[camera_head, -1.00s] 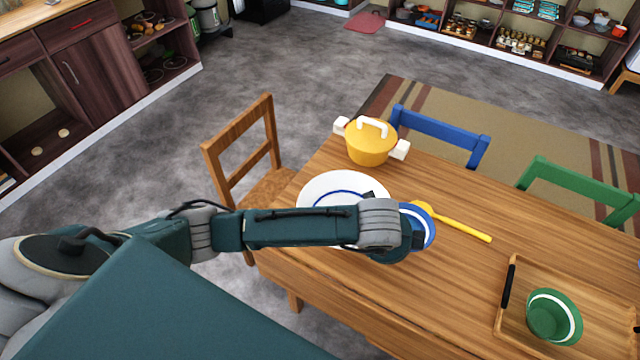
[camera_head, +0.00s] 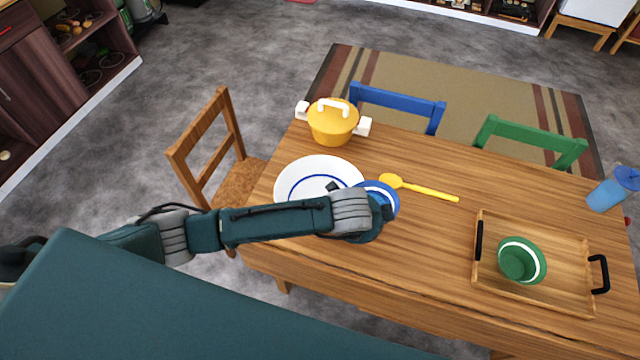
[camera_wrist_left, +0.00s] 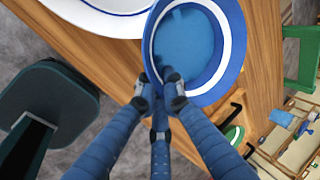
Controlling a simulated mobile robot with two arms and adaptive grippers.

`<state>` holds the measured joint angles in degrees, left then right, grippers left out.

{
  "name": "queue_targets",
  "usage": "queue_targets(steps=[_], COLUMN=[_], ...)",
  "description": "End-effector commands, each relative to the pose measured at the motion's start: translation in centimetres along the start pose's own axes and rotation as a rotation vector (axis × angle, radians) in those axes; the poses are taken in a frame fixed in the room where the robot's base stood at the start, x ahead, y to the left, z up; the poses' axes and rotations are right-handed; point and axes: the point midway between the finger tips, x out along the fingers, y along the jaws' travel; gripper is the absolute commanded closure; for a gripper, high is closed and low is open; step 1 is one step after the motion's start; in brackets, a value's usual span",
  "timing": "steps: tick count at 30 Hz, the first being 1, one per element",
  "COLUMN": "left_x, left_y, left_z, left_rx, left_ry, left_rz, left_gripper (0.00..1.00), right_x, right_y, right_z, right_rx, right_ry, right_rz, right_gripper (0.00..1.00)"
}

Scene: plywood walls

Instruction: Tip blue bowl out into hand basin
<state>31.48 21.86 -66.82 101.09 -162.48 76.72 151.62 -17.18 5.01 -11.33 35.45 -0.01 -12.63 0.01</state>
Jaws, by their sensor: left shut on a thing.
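The blue bowl (camera_head: 391,195) with a white band is at the table's left part, beside the white plate, partly hidden by my left arm. In the left wrist view the bowl (camera_wrist_left: 215,75) opens toward the camera, with a lighter blue patch inside; I cannot tell whether that is contents or the bottom. My left gripper (camera_wrist_left: 162,90) is shut on the near rim of the bowl. In the head view my wrist largely hides this gripper (camera_head: 385,212). No hand basin is in view. My right gripper is not in view.
The plate (camera_head: 290,175), yellow pot (camera_head: 332,125), yellow spoon (camera_head: 425,190) and wooden tray (camera_head: 560,285) with a green bowl (camera_head: 520,262) are on the table (camera_head: 430,240). Chairs (camera_head: 215,150) flank the table; grey floor is open at left.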

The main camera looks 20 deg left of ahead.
Motion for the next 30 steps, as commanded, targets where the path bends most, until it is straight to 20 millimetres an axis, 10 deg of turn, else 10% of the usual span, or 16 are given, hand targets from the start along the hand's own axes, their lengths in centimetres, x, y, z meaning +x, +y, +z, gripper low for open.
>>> queue_targets(steps=[6, 30], left_x=[-1.9, -0.6], left_y=[-0.7, -0.9], left_z=[0.8, 2.7], left_rx=[-0.047, -0.115], left_ry=[0.077, 0.235], left_rz=[0.023, 0.044], left_gripper=[1.00, 1.00], right_x=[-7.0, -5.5], right_y=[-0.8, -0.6], right_z=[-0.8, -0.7], right_rx=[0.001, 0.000], right_ry=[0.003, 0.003], right_rz=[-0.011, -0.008], right_gripper=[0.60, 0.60])
